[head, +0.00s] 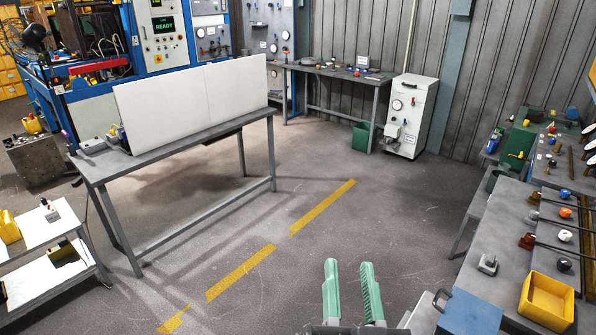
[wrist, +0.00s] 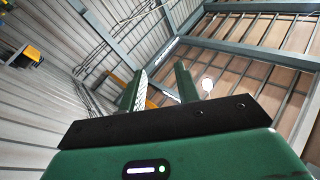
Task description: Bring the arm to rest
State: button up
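My gripper (head: 352,291) shows at the bottom of the head view, with two green fingers pointing up the picture. The fingers are apart with nothing between them, over the grey floor. In the wrist view my gripper (wrist: 159,88) is open and empty too, with the fingers against the wall and roof beams. No jerry can is in the gripper. A small yellow can-like object (head: 9,227) stands on the white shelf unit (head: 62,232) at the left edge.
A grey workbench (head: 180,145) with white panels stands left of centre. A bench (head: 495,215) on the right holds a yellow bin (head: 547,300) and several knobs. A blue box (head: 470,312) is close right of my gripper. The middle floor with yellow stripes (head: 240,272) is clear.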

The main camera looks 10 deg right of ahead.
jog(key=s+a+r+n+t+y, duration=0.25)
jog(key=a+r, duration=0.35)
jog(key=r, duration=0.3)
jog(key=s+a+r+n+t+y, duration=0.2)
jog(key=s+a+r+n, duration=0.1)
jog(key=a+r, duration=0.5)
notch_tip(320, 180, up, 18)
jog(key=d+p, duration=0.1)
jog(key=p, duration=1.5)
jog(key=shift+d+f+m, duration=0.25)
jog(key=shift+m, duration=0.1)
jog(key=shift+s, duration=0.1)
